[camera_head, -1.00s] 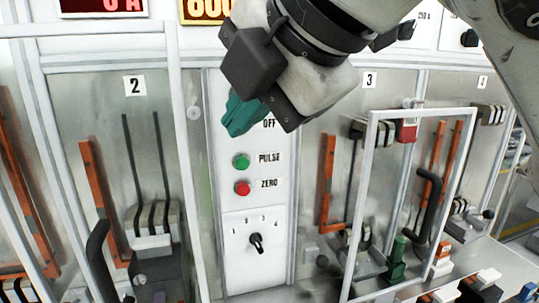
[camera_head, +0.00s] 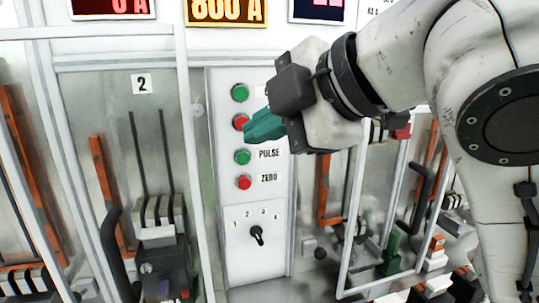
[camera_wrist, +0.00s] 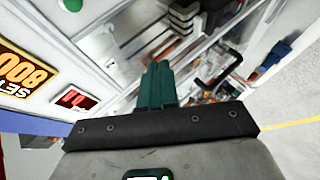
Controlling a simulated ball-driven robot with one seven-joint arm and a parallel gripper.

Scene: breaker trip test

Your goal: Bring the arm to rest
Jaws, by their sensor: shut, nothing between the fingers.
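My gripper (camera_head: 262,127) shows in the head view in front of the white control strip (camera_head: 222,130). Its teal fingers are together and hold nothing. They point left and overlap the edge of the upper red button (camera_head: 240,122); I cannot tell whether they touch it. In the wrist view the teal fingers (camera_wrist: 156,88) also lie together, with panels and breakers beyond them. My wrist hides part of the strip's upper labels and the bay to the right.
The strip has a top green button (camera_head: 240,93), PULSE (camera_head: 242,157) and ZERO (camera_head: 243,182) buttons, and a black selector knob (camera_head: 257,235). A white-framed door (camera_head: 384,190) stands out at right. A display (camera_head: 227,11) reads 800 A. Bay 2 holds a breaker (camera_head: 158,225).

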